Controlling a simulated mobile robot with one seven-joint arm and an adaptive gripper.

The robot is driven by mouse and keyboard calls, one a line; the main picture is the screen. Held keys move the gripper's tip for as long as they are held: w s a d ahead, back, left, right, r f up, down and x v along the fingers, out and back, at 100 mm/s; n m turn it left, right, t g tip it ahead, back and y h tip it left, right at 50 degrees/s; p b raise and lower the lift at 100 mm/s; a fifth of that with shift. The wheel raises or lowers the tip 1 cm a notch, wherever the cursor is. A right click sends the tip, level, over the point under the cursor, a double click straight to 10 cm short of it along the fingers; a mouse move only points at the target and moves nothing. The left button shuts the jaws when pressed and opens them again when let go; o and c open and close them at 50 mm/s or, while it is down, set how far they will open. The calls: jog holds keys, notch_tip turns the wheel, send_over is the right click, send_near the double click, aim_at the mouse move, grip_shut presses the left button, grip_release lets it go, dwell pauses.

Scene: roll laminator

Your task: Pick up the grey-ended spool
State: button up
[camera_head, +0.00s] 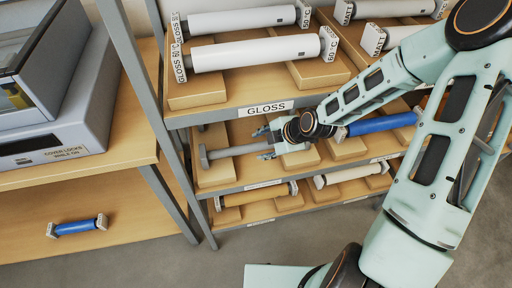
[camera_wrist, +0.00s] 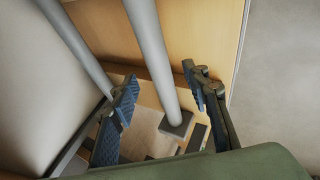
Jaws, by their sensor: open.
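The grey-ended spool (camera_head: 238,150), a grey bar with a dark grey end block, lies on the middle shelf under the GLOSS label. Its left end is in plain view; its right part is hidden by my gripper. My gripper (camera_head: 268,142) is open at the spool's right part, with a finger on either side of the bar. In the wrist view a grey bar, apparently the spool (camera_wrist: 152,50), runs between the spread fingers of my gripper (camera_wrist: 160,84), with a square grey end block low in the picture. I cannot tell whether the fingers touch it.
White GLOSS rolls (camera_head: 255,53) lie on the shelf above. A blue spool (camera_head: 380,124) lies right of my gripper, partly behind my arm. Orange (camera_head: 255,195) and cream (camera_head: 350,175) spools lie below. A laminator (camera_head: 60,100) stands left, above another blue spool (camera_head: 78,227).

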aim_at(257, 146)
jog(key=x, duration=0.5)
jog(key=shift+w+d, duration=0.2)
jog(key=shift+d, duration=0.05)
grip_shut()
